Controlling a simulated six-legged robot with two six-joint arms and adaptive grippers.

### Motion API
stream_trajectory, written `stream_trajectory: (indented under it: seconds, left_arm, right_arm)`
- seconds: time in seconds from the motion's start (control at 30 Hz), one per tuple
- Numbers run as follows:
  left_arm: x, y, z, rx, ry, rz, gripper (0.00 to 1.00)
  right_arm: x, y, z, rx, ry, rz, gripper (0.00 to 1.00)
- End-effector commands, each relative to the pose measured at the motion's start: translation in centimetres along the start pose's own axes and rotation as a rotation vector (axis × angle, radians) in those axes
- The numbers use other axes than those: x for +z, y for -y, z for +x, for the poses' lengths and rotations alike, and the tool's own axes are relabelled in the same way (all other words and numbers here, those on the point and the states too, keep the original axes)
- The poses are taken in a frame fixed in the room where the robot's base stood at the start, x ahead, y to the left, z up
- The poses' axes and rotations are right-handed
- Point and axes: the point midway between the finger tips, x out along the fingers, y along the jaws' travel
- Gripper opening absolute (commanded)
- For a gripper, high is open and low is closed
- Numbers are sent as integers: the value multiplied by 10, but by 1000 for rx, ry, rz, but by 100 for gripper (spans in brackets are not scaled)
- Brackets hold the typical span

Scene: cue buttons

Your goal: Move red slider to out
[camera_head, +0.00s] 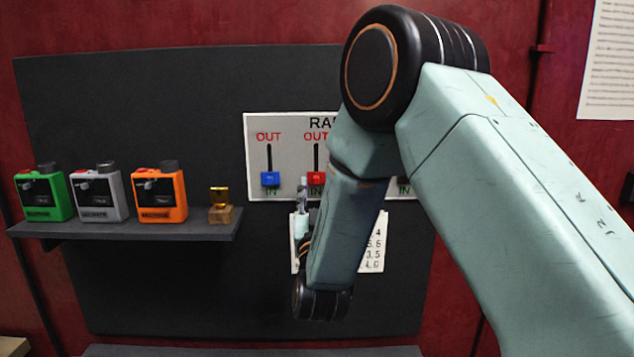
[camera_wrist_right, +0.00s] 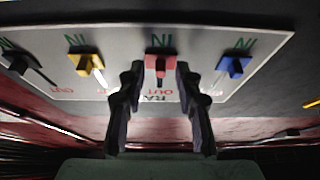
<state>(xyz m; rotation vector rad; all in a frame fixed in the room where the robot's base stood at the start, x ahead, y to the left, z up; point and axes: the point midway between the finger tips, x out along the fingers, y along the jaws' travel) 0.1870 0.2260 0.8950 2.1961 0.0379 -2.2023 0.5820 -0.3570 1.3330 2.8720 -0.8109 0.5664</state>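The red slider (camera_head: 316,178) sits at the lower end of its slot, by the IN label, on a white panel (camera_head: 258,130) on the dark wall board. OUT is printed above the slots. The upside-down right wrist view shows the red slider (camera_wrist_right: 160,67) between and just beyond the two dark fingers of my right gripper (camera_wrist_right: 157,80). The fingers are apart, with no clear contact on the slider. In the head view my right gripper (camera_head: 303,192) is small, just below and left of the red slider. My left gripper is not in view.
A blue slider (camera_head: 270,179) is beside the red one. Yellow (camera_wrist_right: 87,63) and black (camera_wrist_right: 20,64) sliders are on the other side. A shelf (camera_head: 130,229) at left holds green, grey and orange devices and a small gold object. My right arm hides part of the panel.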

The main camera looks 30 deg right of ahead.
Motion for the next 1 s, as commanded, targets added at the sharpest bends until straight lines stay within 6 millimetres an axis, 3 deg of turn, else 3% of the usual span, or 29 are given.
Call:
stream_trajectory:
  seconds: [0.37, 0.77, 1.0]
  left_arm:
    - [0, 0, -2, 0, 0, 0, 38]
    - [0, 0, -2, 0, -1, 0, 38]
    - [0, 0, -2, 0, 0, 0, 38]
  right_arm:
    - [1, 0, 10, -1, 0, 0, 34]
    - [2, 0, 10, 0, 0, 0, 2]
    - [1, 0, 10, -1, -1, 0, 0]
